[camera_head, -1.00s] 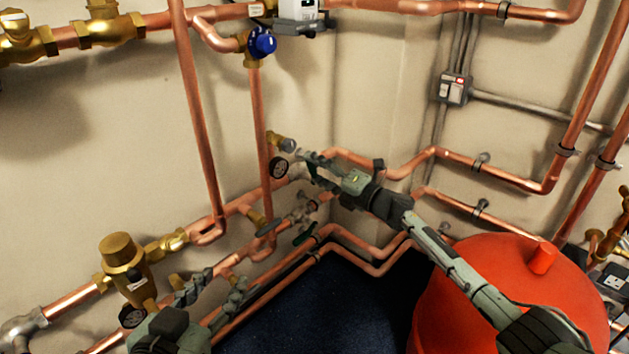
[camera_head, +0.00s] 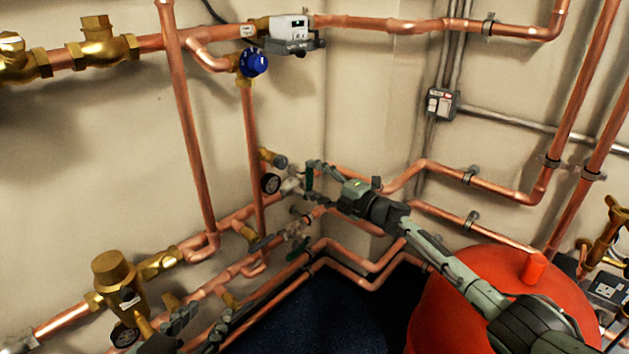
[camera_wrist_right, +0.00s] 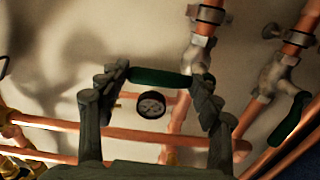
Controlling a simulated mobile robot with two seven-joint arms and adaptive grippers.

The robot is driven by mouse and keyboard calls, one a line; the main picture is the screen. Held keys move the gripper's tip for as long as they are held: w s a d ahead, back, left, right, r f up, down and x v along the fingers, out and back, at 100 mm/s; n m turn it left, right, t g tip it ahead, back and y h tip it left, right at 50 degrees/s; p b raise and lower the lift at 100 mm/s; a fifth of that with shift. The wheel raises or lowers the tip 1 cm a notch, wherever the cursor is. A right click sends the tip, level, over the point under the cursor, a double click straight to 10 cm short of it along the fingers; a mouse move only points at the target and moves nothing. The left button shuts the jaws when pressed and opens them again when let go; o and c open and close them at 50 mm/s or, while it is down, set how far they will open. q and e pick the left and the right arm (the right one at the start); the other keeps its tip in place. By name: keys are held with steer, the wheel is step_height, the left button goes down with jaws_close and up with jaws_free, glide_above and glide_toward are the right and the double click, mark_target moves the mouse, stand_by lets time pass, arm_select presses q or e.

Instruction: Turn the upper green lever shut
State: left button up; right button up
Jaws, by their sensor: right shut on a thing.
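The upper green lever (camera_head: 309,179) sits on a valve of the upper pipe in the corner, beside a round black gauge (camera_head: 271,184). My right gripper (camera_head: 312,179) is shut on this lever. In the right wrist view, the lever (camera_wrist_right: 160,77) spans between the two fingers of the gripper (camera_wrist_right: 159,80), with the gauge (camera_wrist_right: 151,105) just below it. A lower green lever (camera_head: 298,250) shows on the pipe beneath; it also shows in the right wrist view (camera_wrist_right: 290,118), clear of the fingers. My left gripper (camera_head: 202,325) is low at the left, fingers apart and empty.
Copper pipes run along both walls. A brass valve body (camera_head: 117,274) stands at the lower left near my left gripper. A blue knob (camera_head: 254,63) is on the pipe above. A red tank (camera_head: 470,290) stands below my right arm. Dark floor (camera_head: 320,315) is open between.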

steer(key=shift+w+a+r, duration=0.1)
steer(key=shift+w+r, duration=0.05)
steer(key=shift+r, duration=0.25)
steer(key=o, duration=1.7)
steer(key=shift+f, duration=0.3)
steer(key=v, duration=1.2)
